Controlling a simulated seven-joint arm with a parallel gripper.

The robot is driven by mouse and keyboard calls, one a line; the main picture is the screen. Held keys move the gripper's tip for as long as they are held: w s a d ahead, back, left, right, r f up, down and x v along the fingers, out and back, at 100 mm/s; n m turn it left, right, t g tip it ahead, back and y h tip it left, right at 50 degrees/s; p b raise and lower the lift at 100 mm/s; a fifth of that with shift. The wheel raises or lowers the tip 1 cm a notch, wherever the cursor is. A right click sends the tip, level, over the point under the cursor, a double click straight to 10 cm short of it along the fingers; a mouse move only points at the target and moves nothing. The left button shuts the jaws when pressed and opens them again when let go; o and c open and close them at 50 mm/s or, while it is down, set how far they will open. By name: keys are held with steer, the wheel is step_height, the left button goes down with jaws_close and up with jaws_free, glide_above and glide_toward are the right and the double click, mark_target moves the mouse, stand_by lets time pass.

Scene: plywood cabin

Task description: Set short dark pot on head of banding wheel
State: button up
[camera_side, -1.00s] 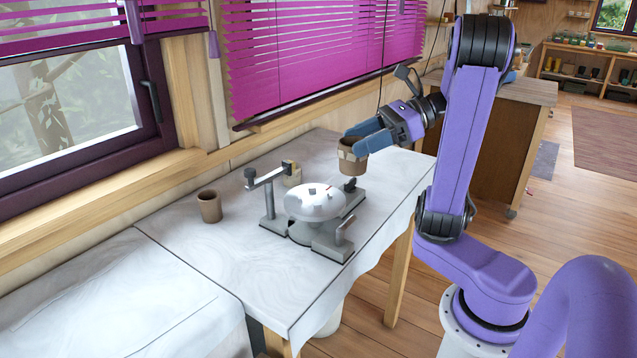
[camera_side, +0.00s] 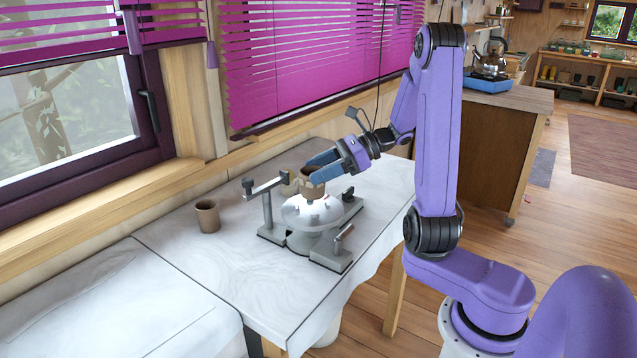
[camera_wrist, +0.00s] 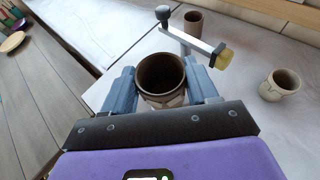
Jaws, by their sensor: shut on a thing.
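The short dark pot (camera_side: 311,190), brown with a paler patterned lower part, is upright between the blue fingers of my gripper (camera_side: 309,178). My gripper is shut on it. In the wrist view the pot (camera_wrist: 163,74) shows its dark open mouth between the two fingers (camera_wrist: 161,80). The banding wheel has a round pale head (camera_side: 325,216) on a grey base. The pot is over the head's middle to back part. I cannot tell whether its bottom touches the head or hangs just above it.
A bent metal arm (camera_side: 266,187) with a tan end pad (camera_wrist: 223,59) stands close beside the pot. A brown pot (camera_side: 208,216) stands on the marbled table (camera_side: 220,265) to the left.

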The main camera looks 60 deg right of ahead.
steer(key=shift+w+f, duration=0.2)
steer(key=shift+f, duration=1.6)
steer(key=shift+f, duration=0.1)
steer(key=o, duration=1.1)
